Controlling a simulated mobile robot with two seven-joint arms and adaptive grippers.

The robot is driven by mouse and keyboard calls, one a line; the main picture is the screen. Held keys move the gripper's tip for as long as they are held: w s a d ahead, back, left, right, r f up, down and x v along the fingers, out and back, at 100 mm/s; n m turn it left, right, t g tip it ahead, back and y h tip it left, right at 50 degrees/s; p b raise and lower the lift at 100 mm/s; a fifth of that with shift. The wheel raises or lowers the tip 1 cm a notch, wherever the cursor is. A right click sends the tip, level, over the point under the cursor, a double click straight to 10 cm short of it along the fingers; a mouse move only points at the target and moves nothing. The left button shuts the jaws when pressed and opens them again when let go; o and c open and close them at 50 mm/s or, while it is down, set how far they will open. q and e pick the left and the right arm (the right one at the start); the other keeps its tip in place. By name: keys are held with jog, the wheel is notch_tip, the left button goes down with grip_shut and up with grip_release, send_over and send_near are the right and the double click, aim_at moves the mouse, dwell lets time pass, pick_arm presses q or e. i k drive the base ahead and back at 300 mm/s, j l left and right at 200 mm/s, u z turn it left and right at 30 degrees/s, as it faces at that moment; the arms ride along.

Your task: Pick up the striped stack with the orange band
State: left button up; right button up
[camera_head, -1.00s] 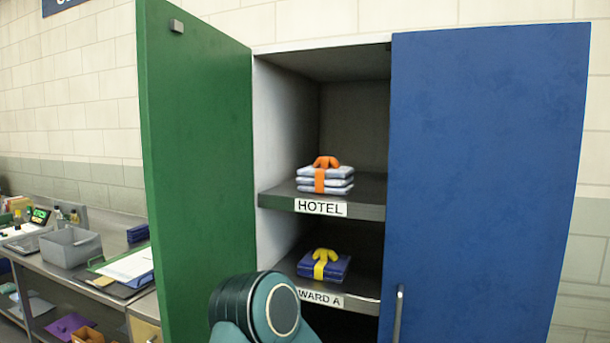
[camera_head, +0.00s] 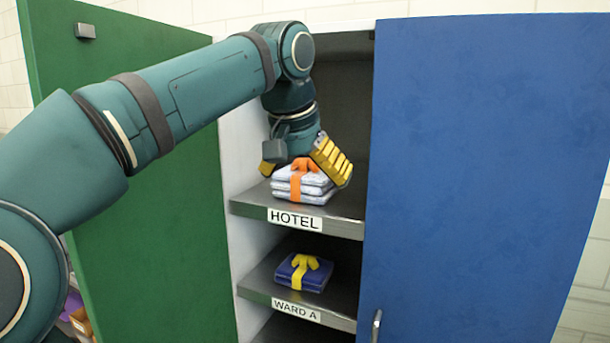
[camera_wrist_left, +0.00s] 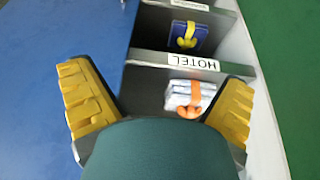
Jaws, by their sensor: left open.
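The striped stack (camera_head: 304,187), white and grey-blue layers with an orange band and knot, sits on the shelf labelled HOTEL. It also shows in the left wrist view (camera_wrist_left: 181,93), partly hidden by my wrist. My left gripper (camera_head: 306,168) is open, its yellow fingers spread to the left and right above the stack. In the left wrist view the open fingers (camera_wrist_left: 160,100) stand wide apart with the stack between them, nearer the right finger. I cannot tell whether a finger touches it. My right gripper is not in view.
A dark blue stack with a yellow band (camera_head: 303,272) lies on the WARD A shelf (camera_head: 345,319) below. The HOTEL shelf (camera_head: 345,227) is otherwise clear. An open green door (camera_head: 150,235) stands left and a blue door (camera_head: 470,180) covers the cabinet's right part.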

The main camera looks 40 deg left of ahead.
aim_at(302, 181)
jog(key=i+j, duration=0.4)
jog(key=j, duration=0.15)
jog(key=i+j, duration=0.4)
jog(key=j, duration=0.1)
